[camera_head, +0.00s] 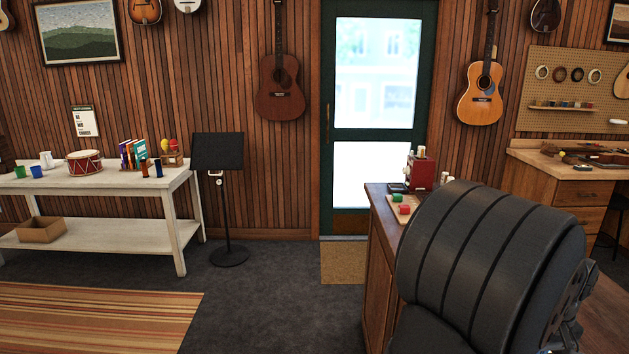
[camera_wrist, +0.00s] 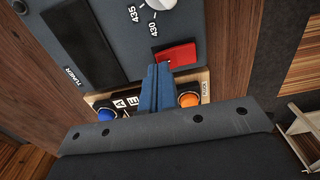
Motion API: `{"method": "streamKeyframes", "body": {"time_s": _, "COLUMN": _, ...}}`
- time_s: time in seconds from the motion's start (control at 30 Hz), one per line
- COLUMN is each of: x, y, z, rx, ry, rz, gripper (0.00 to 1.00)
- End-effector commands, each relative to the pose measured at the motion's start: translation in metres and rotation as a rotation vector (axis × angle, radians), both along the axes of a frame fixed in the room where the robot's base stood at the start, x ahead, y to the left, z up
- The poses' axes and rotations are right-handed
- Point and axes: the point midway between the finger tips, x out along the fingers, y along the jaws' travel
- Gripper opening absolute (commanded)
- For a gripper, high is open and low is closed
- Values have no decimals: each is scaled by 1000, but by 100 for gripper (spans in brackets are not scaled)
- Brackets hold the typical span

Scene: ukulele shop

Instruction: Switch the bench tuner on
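The bench tuner (camera_wrist: 130,35) fills the top of the wrist view. It has a grey-blue face, a dark display (camera_wrist: 84,42) that shows nothing lit, and a white dial (camera_wrist: 161,4) by the numbers 430 and 435. A red rocker switch (camera_wrist: 178,56) sits on its near edge. My gripper (camera_wrist: 158,68) is shut, its blue-grey fingers together and empty. Their tips are at the lower left of the red switch; I cannot tell whether they touch it. The gripper is not visible in the head view, where my dark arm covers the right foreground, and I cannot make out the tuner there.
A pale plate with a blue button (camera_wrist: 106,115) and an orange button (camera_wrist: 189,99) lies beside the fingers, partly hidden by my gripper. In the head view a counter (camera_head: 377,245) holds a red box (camera_head: 421,173). A workbench (camera_head: 545,160) stands at right, a white table (camera_head: 120,182) at left.

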Motion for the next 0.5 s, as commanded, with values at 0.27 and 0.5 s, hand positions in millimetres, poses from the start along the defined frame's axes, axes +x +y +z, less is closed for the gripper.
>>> {"method": "streamKeyframes", "body": {"time_s": 0.27, "x": 0, "y": 0, "z": -4, "rx": 1, "ry": 1, "rz": 0, "gripper": 0}}
{"method": "streamKeyframes", "body": {"time_s": 0.5, "x": 0, "y": 0, "z": -8, "rx": 1, "ry": 1, "rz": 0, "gripper": 0}}
